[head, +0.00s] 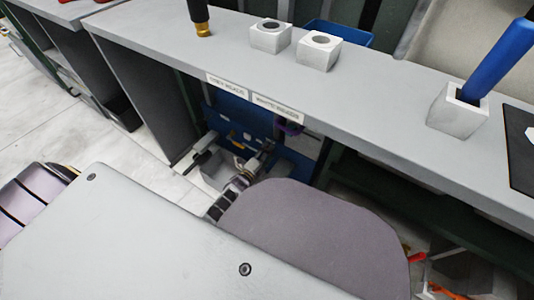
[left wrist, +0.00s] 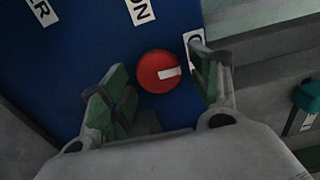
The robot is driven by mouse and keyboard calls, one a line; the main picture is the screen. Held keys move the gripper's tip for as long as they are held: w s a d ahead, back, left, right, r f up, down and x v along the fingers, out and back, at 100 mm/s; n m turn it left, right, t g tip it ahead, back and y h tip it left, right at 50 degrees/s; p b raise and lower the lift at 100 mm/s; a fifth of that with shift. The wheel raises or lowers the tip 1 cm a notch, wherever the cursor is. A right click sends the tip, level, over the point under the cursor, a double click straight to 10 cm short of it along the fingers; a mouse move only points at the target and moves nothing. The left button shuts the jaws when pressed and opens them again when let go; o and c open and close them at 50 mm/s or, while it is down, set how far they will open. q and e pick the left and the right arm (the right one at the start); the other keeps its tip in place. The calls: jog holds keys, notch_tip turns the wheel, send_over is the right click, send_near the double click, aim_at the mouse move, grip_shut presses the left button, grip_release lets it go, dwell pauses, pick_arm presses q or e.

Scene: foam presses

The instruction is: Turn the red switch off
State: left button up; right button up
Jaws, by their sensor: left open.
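The red switch (left wrist: 150,80) is a round knob with a white bar on a blue panel (left wrist: 95,45). In the left wrist view its white bar lies nearly level, tilted slightly up to the right. An "ON" label (left wrist: 140,10) is above it; another label (left wrist: 193,42) at its right is partly hidden by a finger. My left gripper (left wrist: 158,88) is open, its fingers on either side of the knob; I cannot tell whether they touch it. In the head view my left gripper (head: 252,163) is low before the blue panel (head: 225,120), under the counter. The switch is hidden there. My right gripper is not in view.
A grey counter (head: 150,45) runs above the panel, its front edge over my left arm. On it stand white blocks (head: 316,53), a white holder (head: 452,120) with a blue-handled tool (head: 495,62), and a blue bin (head: 345,33). Open floor (head: 70,110) lies left.

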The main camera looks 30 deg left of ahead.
pick_arm(q)
jog(key=shift+s, duration=0.1)
jog(key=s+a, duration=0.1)
jog(key=s, duration=1)
jog(key=shift+s+a, duration=0.35)
dwell(0.4)
jog(key=shift+w, duration=0.1)
dwell(0.5)
